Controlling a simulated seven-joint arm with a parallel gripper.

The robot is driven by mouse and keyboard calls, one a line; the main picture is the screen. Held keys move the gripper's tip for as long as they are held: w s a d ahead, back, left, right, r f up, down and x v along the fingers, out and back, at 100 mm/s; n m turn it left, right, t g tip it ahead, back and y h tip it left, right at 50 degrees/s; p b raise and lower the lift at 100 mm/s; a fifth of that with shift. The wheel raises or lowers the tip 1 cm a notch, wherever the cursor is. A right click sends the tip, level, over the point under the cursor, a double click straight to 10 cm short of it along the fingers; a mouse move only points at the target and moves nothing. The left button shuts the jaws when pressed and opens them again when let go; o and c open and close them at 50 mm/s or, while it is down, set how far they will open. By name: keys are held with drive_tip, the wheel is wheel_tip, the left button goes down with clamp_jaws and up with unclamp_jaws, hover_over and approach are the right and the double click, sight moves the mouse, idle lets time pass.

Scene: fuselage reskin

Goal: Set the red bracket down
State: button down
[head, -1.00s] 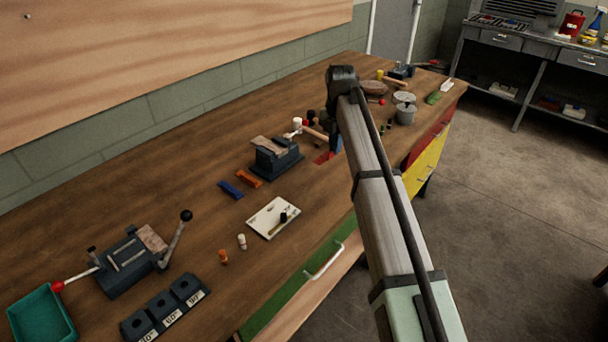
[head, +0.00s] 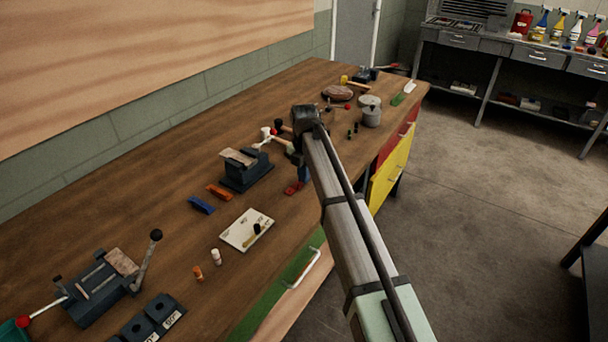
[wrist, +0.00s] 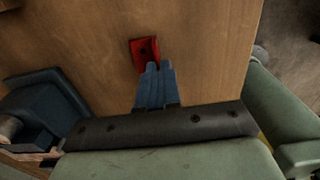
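The red bracket (head: 293,187) is at the front part of the wooden bench, right of the dark vise (head: 245,168). In the wrist view the red bracket (wrist: 144,50) shows beyond my blue fingertips, with a bent upright edge near them. My gripper (head: 302,178) points down at the bench. In the wrist view my gripper (wrist: 158,66) has its fingers close together, shut on the near edge of the bracket. The bracket is low over the wood or touching it; I cannot tell which. The fingers hide part of its near edge.
A mallet (head: 281,143) lies behind my gripper. Blue (head: 201,205) and orange (head: 219,192) brackets lie left of a white plate (head: 247,230). Round tins (head: 371,114) stand farther right. Bare wood lies between the plate and the red bracket.

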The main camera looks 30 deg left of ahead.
drive_tip(key=shift+f, duration=0.1)
drive_tip(key=c, duration=1.8)
unclamp_jaws()
drive_tip(key=o, duration=0.5)
drive_tip(key=shift+c, duration=0.2)
wheel_tip(320, 180, up, 12)
